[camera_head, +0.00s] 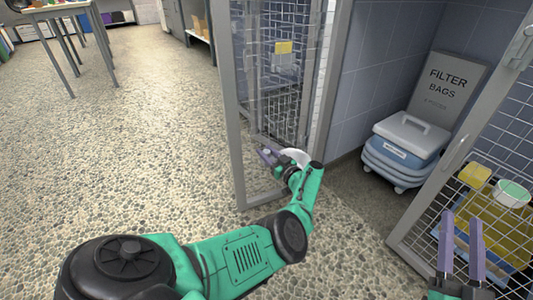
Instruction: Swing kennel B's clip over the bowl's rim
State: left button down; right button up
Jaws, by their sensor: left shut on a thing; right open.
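My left gripper (268,155) reaches to the lower front of the left kennel (283,75). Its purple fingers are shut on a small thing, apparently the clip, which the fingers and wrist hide. A white bowl (297,156) shows just behind the wrist, partly covered by it; I cannot tell whether the clip is over its rim. No letter marking kennel B is readable. My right gripper (463,245) is open and empty, in front of the mesh of the right kennel door (438,212). Behind that mesh is a white and green bowl (512,194).
A grey door frame (232,110) stands close left of my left gripper. Blue and white boxes (400,152) and a "FILTER BAGS" carton (445,88) stand between the kennels. A yellow block (474,175) is behind the right mesh.

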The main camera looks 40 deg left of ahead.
pick_arm(q)
jog(key=c, duration=0.8)
grip_release()
